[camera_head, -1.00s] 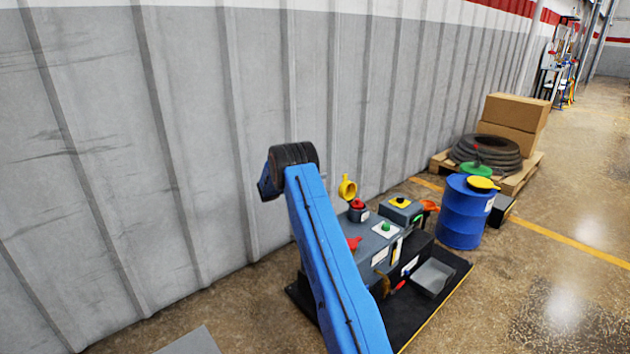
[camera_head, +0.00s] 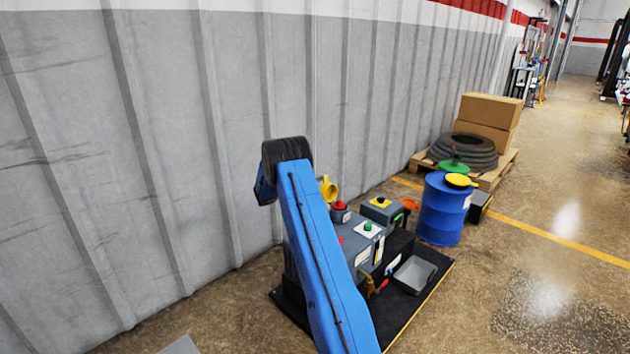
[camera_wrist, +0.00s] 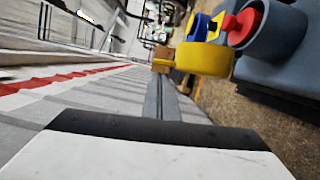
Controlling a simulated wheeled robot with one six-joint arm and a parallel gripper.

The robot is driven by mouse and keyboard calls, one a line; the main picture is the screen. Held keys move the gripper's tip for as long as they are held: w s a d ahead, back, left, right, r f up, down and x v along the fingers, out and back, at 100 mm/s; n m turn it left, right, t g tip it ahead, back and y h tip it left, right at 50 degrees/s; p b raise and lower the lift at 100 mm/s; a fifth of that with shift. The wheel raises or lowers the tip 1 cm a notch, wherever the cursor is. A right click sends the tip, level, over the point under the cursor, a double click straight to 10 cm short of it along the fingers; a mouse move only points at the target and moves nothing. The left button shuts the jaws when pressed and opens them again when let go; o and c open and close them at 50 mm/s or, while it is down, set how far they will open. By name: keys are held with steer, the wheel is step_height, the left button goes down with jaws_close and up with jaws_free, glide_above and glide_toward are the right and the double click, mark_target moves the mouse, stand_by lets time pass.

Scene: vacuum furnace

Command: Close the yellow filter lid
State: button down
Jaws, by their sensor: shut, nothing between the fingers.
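The yellow filter lid (camera_head: 328,190) stands raised at the back of the grey machine, just right of my blue arm. It looks like a short round cap, tipped up rather than flat. In the wrist view the lid (camera_wrist: 203,60) is large at the upper right, beside a red knob (camera_wrist: 243,24) in a round grey housing (camera_wrist: 278,32). My gripper (camera_wrist: 155,128) shows as a white and black block across the bottom of the wrist view, shut and empty. The lid lies beyond it, apart from it in the picture. In the head view my gripper is hidden behind my arm.
The grey machine (camera_head: 355,242) carries red, green and yellow buttons. A grey tray (camera_head: 414,274) sits at its front. The ribbed wall (camera_head: 150,150) is close behind.

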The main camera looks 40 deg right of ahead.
steer(key=shift+s+r+m, duration=0.6)
steer(key=shift+s+m, duration=0.25)
steer(key=shift+m, duration=0.05)
steer(key=s+f+m+t+y, duration=0.1)
steer(key=s+f+m, duration=0.1)
steer(key=s+m, duration=0.3)
steer(key=s+d+f+m+t+y, duration=0.1)
steer(key=s+f+m, duration=0.2)
steer(key=s, duration=0.9)
steer(key=shift+d+f+m+t+y, duration=0.2)
steer(key=shift+f+m+t+y, duration=0.1)
steer(key=shift+m, duration=1.3)
steer(key=shift+f, duration=0.1)
